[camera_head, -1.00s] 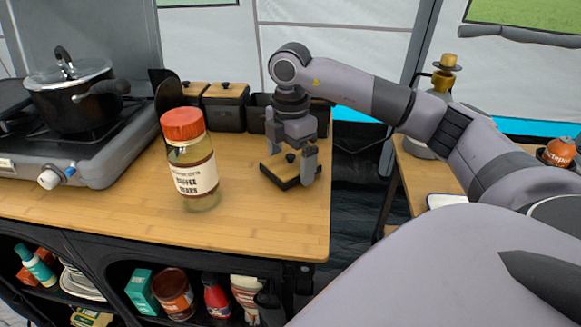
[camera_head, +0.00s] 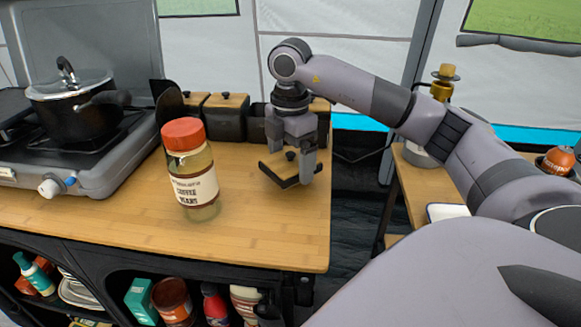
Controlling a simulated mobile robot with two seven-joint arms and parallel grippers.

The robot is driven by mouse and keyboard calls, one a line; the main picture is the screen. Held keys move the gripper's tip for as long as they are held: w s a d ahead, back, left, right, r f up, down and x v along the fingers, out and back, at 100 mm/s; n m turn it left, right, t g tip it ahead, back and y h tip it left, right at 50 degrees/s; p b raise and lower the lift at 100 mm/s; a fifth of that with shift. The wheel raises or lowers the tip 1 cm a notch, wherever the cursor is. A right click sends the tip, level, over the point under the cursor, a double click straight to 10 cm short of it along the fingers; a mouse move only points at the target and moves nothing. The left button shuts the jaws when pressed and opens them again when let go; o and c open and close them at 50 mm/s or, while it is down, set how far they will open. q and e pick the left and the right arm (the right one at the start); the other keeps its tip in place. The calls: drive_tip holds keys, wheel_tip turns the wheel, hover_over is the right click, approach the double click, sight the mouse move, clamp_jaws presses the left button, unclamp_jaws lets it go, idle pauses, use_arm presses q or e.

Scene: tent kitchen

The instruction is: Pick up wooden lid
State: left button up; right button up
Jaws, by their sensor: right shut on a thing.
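The wooden lid (camera_head: 279,165) is a small square of light wood with a dark edge and a black knob on top. It is near the right end of the wooden counter (camera_head: 245,235). My right gripper (camera_head: 294,172) points down over the lid and is shut on it. Whether the lid touches the counter is hard to tell. My left gripper is not in view.
A glass jar with a red cap (camera_head: 188,172) stands left of the lid. Black canisters with wooden lids (camera_head: 226,115) line the counter's back; one behind my gripper is partly hidden. A pot (camera_head: 75,105) sits on the stove (camera_head: 100,165) at left.

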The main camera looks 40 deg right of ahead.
sight(290, 154)
use_arm(q)
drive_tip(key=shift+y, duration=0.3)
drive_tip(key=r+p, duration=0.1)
drive_tip(key=p, duration=0.1)
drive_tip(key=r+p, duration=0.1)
drive_tip(key=p, duration=0.1)
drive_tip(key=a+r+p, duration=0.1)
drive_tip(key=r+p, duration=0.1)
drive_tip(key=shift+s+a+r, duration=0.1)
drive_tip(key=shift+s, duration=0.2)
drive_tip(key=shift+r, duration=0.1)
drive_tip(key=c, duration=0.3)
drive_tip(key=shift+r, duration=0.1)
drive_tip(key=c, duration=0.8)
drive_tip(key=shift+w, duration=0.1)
use_arm(e)
wheel_tip(290, 154, up, 17)
